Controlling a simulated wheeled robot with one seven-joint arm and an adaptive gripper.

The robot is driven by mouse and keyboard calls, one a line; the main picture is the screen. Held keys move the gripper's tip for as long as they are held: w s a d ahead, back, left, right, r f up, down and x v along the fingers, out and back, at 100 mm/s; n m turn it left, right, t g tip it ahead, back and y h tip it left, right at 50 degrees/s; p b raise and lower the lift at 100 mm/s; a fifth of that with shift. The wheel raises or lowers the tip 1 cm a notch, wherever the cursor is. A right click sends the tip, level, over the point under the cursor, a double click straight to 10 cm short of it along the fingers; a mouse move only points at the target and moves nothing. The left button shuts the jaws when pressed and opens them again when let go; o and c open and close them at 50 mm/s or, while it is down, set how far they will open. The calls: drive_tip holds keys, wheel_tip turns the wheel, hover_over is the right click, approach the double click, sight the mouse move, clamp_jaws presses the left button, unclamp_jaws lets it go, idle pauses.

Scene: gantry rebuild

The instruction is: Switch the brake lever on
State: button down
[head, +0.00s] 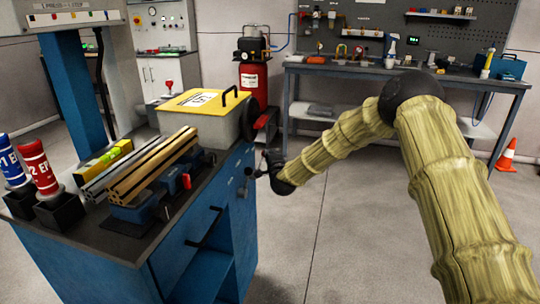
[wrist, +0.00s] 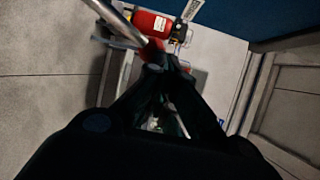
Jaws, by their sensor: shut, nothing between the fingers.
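My gripper (head: 266,164) is at the right end of the blue workbench, close to its side, at the end of my sleeved arm. It is shut with nothing in it; in the wrist view its dark fingers (wrist: 165,68) come together. A small dark fitting (head: 246,180) sticks out from the bench end just left of the gripper; it may be the brake lever, but I cannot tell its position. In the wrist view a grey metal rod (wrist: 116,22) runs diagonally beside the fingertips. I cannot tell whether the fingers touch it.
The blue workbench (head: 190,235) carries a yellow-lidded box (head: 205,101), metal profiles (head: 150,165) and two bottles (head: 40,168). A dark wheel (head: 266,123) is just above the gripper. A red tank (head: 254,82) stands behind.

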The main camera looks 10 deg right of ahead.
drive_tip(key=shift+r, duration=0.1)
drive_tip(key=s+r+p, duration=0.1)
drive_tip(key=s+r, duration=0.5)
drive_tip(key=s, duration=0.6)
drive_tip(key=shift+s+d+r, duration=0.2)
drive_tip(key=shift+d, duration=0.05)
